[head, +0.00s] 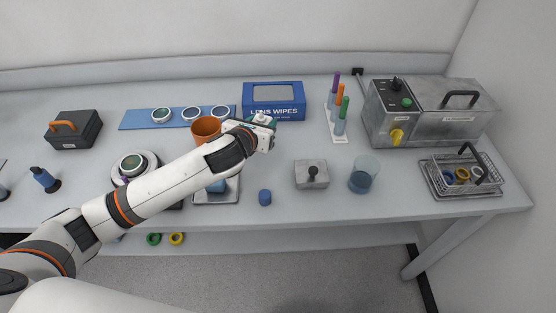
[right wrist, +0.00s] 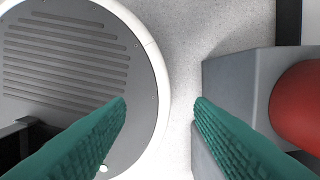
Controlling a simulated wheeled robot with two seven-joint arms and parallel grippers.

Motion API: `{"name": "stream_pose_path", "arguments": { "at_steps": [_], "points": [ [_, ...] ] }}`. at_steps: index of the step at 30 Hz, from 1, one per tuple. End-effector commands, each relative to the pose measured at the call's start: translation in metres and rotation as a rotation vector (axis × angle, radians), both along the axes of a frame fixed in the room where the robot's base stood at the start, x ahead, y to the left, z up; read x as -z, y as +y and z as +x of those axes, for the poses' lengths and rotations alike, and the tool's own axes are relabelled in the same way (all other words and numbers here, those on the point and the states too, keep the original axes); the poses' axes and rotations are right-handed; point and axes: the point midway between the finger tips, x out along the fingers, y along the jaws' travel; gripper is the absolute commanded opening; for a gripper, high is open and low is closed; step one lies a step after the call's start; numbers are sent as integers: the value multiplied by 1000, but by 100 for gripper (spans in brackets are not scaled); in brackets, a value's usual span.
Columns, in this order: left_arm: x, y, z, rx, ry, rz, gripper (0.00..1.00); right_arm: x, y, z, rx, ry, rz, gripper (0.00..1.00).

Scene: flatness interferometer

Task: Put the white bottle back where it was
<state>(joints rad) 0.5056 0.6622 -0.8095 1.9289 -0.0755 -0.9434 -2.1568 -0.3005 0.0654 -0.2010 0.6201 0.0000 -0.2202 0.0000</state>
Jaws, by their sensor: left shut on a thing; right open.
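My left gripper (head: 262,124) is in the head view, at the end of the arm reaching in from the left. It is over the table in front of the blue lens wipes box. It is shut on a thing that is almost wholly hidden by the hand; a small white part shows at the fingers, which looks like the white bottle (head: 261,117). No other white bottle shows on the table. My right gripper (right wrist: 160,100) is open and empty in the right wrist view, its green fingers apart above a pale floor, away from the table.
The lens wipes box (head: 274,113) stands behind the left gripper. An orange cup (head: 205,128) is close to the arm. A rack of coloured tubes (head: 338,125), a grey block (head: 311,175), a glass beaker (head: 363,175) and a blue cap (head: 265,197) stand nearby. Bare table lies between them.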

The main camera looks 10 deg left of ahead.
Motion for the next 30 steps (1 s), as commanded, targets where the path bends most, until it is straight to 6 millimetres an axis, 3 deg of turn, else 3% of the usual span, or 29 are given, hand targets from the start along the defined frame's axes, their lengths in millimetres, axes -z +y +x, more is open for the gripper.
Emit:
{"name": "stream_pose_path", "arguments": {
  "at_steps": [6,14,19,30],
  "points": [
    [42,0,-1,0,6,0,17,0,-7,0,-3,0,-9,48],
    [64,0,-1,1,4,-1,17,1,-16,0,-5,0,-20,48],
    [88,-1,-1,-1,4,-1,17,3,-16,0,-4,0,-20,48],
    [94,0,-1,0,2,1,17,4,-12,0,-3,-1,-14,48]
  ]
}}
